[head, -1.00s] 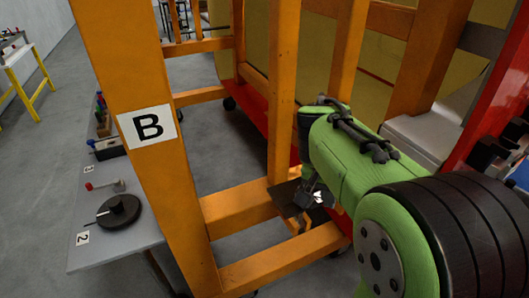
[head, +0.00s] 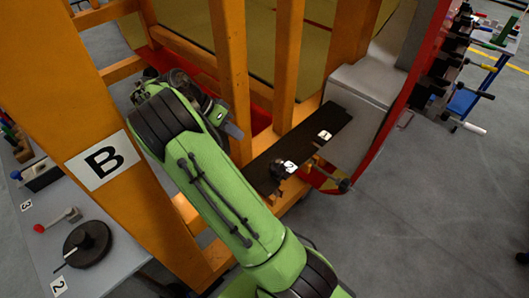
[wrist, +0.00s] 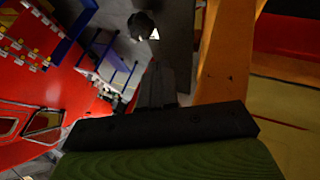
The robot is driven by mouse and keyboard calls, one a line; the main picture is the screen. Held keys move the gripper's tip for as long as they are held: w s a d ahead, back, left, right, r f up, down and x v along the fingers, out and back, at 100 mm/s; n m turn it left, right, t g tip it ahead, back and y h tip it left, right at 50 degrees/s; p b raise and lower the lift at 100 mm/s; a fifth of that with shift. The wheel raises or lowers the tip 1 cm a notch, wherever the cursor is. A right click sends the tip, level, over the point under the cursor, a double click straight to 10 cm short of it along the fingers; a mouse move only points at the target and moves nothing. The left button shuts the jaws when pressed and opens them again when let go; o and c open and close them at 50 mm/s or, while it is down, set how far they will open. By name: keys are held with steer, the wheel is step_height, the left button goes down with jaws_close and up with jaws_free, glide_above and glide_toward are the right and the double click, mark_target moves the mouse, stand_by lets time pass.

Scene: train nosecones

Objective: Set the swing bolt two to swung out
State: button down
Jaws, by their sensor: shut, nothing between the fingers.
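A dark knobbed part, which looks like swing bolt two (head: 278,169), is beside label 2. Its exact swing position is hard to tell. My gripper (head: 236,131) is left of the plate, apart from it, beside an orange post. In the wrist view my gripper (wrist: 157,85) shows shut fingers with nothing in them. A dark round knob (wrist: 142,25) with a white label lies beyond the fingertips.
Orange posts (head: 285,60) stand close around my arm, and a post marked B (head: 97,160) is at left. A grey table (head: 55,240) with a black dial is at far left. A red panel edge (head: 408,90) and grey block (head: 365,90) bound the plate at right.

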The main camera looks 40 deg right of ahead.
steer(key=s+d+f, duration=0.1)
steer(key=s+f, duration=0.1)
steer(key=s+d+f+b, duration=0.1)
steer(key=s+d+f, duration=0.1)
steer(key=f, duration=0.1)
steer(key=s+d+f, duration=0.2)
steer(key=shift+s+d+f+b, duration=0.15)
steer(key=shift+s+f+b, duration=0.2)
steer(key=shift+s, duration=0.5)
steer(key=shift+w, duration=0.15)
steer(key=shift+f, duration=0.1)
